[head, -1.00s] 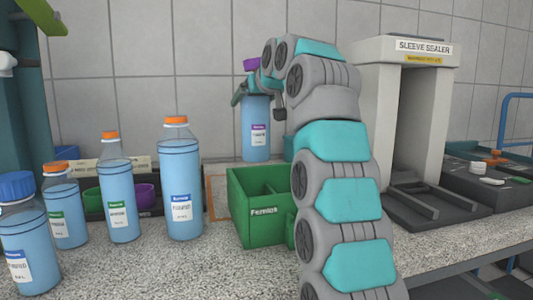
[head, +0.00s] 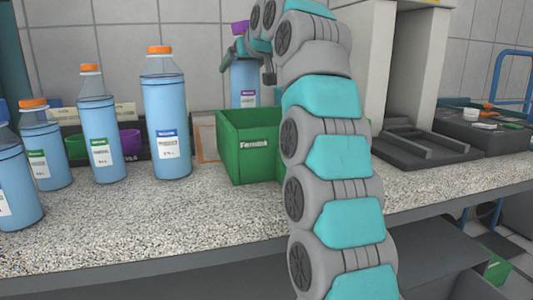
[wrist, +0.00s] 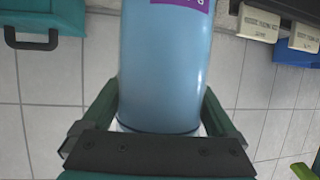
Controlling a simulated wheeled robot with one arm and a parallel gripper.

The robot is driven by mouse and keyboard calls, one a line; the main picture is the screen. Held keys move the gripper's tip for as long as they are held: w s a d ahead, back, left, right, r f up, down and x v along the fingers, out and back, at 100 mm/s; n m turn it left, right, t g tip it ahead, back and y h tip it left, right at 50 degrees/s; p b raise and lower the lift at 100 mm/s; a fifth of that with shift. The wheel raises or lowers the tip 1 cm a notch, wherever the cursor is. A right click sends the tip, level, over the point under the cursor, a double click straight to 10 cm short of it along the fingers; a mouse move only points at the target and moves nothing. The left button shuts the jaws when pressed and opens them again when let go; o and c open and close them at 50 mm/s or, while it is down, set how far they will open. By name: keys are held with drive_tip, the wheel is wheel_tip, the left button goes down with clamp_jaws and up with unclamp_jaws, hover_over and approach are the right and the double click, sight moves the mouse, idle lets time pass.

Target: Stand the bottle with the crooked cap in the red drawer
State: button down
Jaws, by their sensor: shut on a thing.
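My gripper (head: 238,50) is shut on a blue bottle (head: 243,84) with a purple cap (head: 240,27) and a purple-edged label. The bottle is upright behind the green box, which hides its base, so I cannot tell whether it touches the bench. In the wrist view my gripper's fingers (wrist: 160,92) stand on both sides of the blue bottle (wrist: 165,60); its cap is out of view there. The cap's tilt is too small to judge. No red drawer is in view.
A green box (head: 245,160) stands on the bench (head: 200,215), near my arm. Several blue bottles, including a tall orange-capped one (head: 166,105), stand at left. Purple and green cups (head: 128,142) sit behind them. A grey sealer (head: 415,75) is at right. Bare bench lies in front.

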sight(241, 79)
drive_tip(key=shift+s+f+b, duration=0.1)
drive_tip(key=shift+f+b, duration=0.75)
drive_tip(key=shift+f, duration=0.9)
drive_tip(key=shift+r, duration=0.1)
